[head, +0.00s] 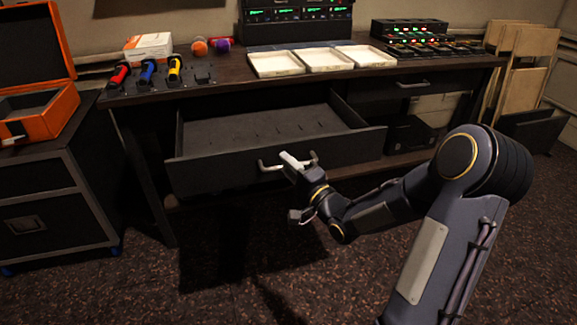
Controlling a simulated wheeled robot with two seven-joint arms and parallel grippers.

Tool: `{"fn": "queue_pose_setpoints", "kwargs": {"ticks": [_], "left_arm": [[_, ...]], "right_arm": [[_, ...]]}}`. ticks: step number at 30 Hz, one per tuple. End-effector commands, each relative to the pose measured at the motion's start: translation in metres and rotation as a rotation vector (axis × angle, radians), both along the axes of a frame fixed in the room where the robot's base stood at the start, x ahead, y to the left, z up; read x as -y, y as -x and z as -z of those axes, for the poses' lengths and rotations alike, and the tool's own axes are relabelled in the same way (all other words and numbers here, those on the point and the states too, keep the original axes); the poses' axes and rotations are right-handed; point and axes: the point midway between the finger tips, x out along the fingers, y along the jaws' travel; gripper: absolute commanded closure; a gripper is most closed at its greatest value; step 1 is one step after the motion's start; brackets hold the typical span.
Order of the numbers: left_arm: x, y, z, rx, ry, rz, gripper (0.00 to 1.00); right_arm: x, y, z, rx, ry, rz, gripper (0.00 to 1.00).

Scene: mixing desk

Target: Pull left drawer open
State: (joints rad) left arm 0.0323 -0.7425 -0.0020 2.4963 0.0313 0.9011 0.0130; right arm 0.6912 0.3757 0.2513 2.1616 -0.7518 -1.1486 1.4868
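The left drawer (225,176) of the desk is pulled well out, and its grey inside shows empty. Its metal bar handle (268,166) is on the middle of the drawer front. My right gripper (293,161) is at this handle, with its pale fingers across the bar, and appears shut on it. The fingers hide the middle of the handle. My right arm reaches in from the lower right. My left gripper is not in view.
The desk top (225,81) holds white trays (276,64), colored-handled tools (147,72) and electronic gear. A right drawer (405,86) is shut. A dark cabinet (42,188) with an open orange case (45,115) stands at left. Dark floor lies clear in front.

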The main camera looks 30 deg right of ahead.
Motion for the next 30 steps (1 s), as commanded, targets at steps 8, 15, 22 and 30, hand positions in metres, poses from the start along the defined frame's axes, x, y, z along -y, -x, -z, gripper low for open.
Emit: {"fn": "queue_pose_setpoints", "kwargs": {"ticks": [8, 15, 22, 30], "left_arm": [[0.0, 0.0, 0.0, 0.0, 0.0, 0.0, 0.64], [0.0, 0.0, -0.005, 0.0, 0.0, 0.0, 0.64], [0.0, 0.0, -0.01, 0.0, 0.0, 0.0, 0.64], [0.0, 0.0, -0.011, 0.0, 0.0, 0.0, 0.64]], "right_arm": [[0.0, 0.0, 0.0, 0.0, 0.0, 0.0, 0.68], [0.005, 0.023, 0.003, -0.002, 0.001, 0.003, 0.68], [0.011, 0.06, 0.01, -0.002, 0.0, 0.003, 0.68], [0.013, 0.077, 0.013, 0.0, 0.0, 0.001, 0.68]]}}
